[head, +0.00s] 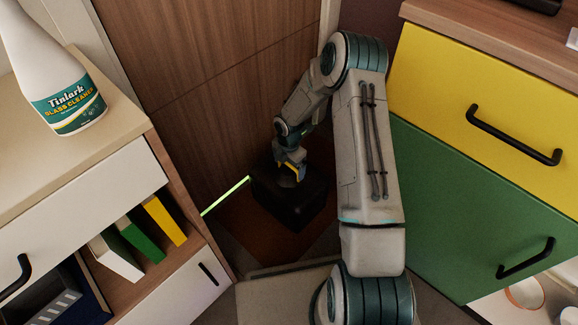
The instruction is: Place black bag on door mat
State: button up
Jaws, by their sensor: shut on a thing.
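The black bag (290,207) is a dark, boxy shape in the middle of the head view, low down in front of the wooden door. My gripper (290,172) is at its top, shut on it, with yellow-marked fingers pointing down. The door mat (258,237) is a dark reddish-brown patch on the floor, showing around and below the bag. The bag is over the mat in this view; I cannot tell whether its underside touches it. My arm hides part of the area to the right.
A white shelf unit (190,290) with books and a glass cleaner bottle (52,75) stands at left. Yellow (480,95) and green (450,205) drawer fronts with black handles stand at right. The wooden door (200,90) closes the back. The floor between is narrow.

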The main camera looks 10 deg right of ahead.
jog(key=o, duration=1.7)
jog(key=shift+f, duration=0.1)
jog(key=s+d+r+m+h+p, duration=0.1)
jog(key=s+r+m+p, duration=0.15)
jog(key=r, duration=0.85)
jog(key=s+d+r+m+p, duration=0.1)
jog(key=r+m+p, duration=0.15)
jog(key=r, duration=0.75)
jog(key=shift+s+r+m+t+y+p, duration=0.15)
jog(key=shift+s+r+m+t, duration=0.05)
jog(key=shift+s+r+m, duration=3.45)
jog(key=shift+s+r+m+t+y+p, duration=0.1)
jog(key=shift+s+r+m+t+y, duration=0.1)
jog(key=shift+s+r+m, duration=3.45)
jog(key=shift+s+r+m+t+y+p, duration=0.2)
jog(key=shift+s+r+m, duration=2.25)
jog(key=shift+s, duration=2.3)
